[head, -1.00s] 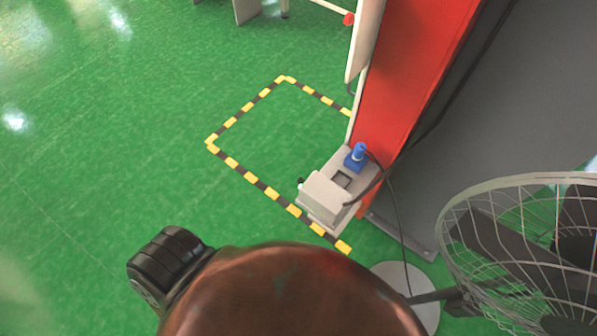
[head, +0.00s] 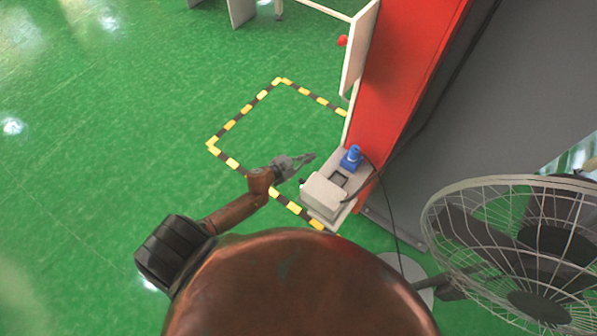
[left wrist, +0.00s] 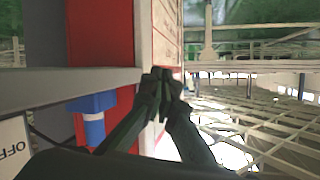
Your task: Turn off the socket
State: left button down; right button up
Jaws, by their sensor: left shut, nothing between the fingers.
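The socket (head: 323,193) is a light grey box on a base at the foot of the red panel. A blue plug (head: 351,158) stands upright on its far end, with a dark cable running from it. My left gripper (head: 312,156) is shut and empty, left of the blue plug and apart from it. In the left wrist view, my left gripper (left wrist: 166,76) has its fingertips together in front of the red and white panel edge. There the blue plug (left wrist: 93,112) is at the left, beside a white face marked OFF (left wrist: 12,148). My right gripper is not seen.
A red panel (head: 400,80) and grey wall rise behind the socket. A wire-cage fan (head: 515,250) stands at the lower right. Yellow and black tape (head: 233,116) marks a rectangle on the open green floor. A white table frame (head: 325,10) is at the top.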

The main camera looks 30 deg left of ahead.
pick_arm(q)
jog(key=s+d+r+m+g+h+p, duration=0.1)
jog(key=d+r+m+g+h, duration=0.15)
jog(key=d+r, duration=0.45)
jog(key=s+d+r+m+g+h+p, duration=0.1)
jog(key=d+r+m+h+p, duration=0.2)
jog(key=r, duration=0.7)
jog(key=d+r+m+g+h, duration=0.2)
jog(key=d+r+m, duration=0.3)
jog(key=r, duration=0.4)
jog(key=s+a+f+m+g+y+p, duration=0.1)
jog(key=s+a+f+g+y+p, duration=0.1)
jog(key=s+a+g+y, duration=0.6)
jog(key=s+a+y+p, duration=0.1)
jog(key=s+a, duration=0.3)
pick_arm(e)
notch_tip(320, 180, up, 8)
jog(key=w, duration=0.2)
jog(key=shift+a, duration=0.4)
pick_arm(q)
jog(key=shift+w+d, duration=0.1)
